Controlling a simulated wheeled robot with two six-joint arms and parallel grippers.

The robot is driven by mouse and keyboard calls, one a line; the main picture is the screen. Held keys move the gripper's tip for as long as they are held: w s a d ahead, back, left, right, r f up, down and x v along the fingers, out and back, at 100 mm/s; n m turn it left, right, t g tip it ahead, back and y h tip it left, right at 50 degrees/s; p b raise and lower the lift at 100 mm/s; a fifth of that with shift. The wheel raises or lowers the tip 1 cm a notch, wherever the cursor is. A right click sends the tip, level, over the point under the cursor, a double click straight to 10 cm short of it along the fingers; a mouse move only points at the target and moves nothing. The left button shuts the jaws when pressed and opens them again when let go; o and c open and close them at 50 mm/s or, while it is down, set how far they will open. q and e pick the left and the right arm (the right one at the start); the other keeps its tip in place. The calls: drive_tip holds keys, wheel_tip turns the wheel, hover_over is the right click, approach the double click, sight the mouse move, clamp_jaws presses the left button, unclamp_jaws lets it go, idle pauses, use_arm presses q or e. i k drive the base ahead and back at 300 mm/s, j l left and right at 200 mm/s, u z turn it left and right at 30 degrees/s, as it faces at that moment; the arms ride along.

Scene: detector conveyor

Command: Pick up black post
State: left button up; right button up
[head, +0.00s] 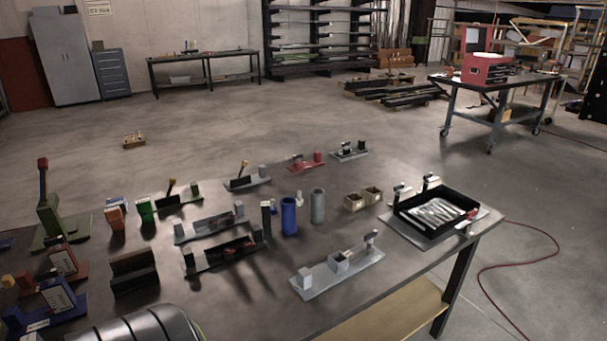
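A dark upright post (266,218) stands on the table, just left of a blue cylinder (289,216). It rises by the right end of a dark fixture (222,256), and I cannot tell whether it touches that fixture. Smaller black upright pieces (361,146) stand on a grey plate at the table's far side, and they are too small to make out well. Neither of my grippers shows in the head view.
The table (250,300) is crowded. A grey cylinder (317,206) stands right of the blue one. A grey fixture plate (338,273) lies in front, and a black tray (434,213) sits near the right edge. A dark block (134,271) is at left.

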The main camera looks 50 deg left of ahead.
sight(266, 211)
drive_tip(key=u, duration=1.85)
drive_tip(key=l+u, duration=0.1)
drive_tip(key=l, duration=0.35)
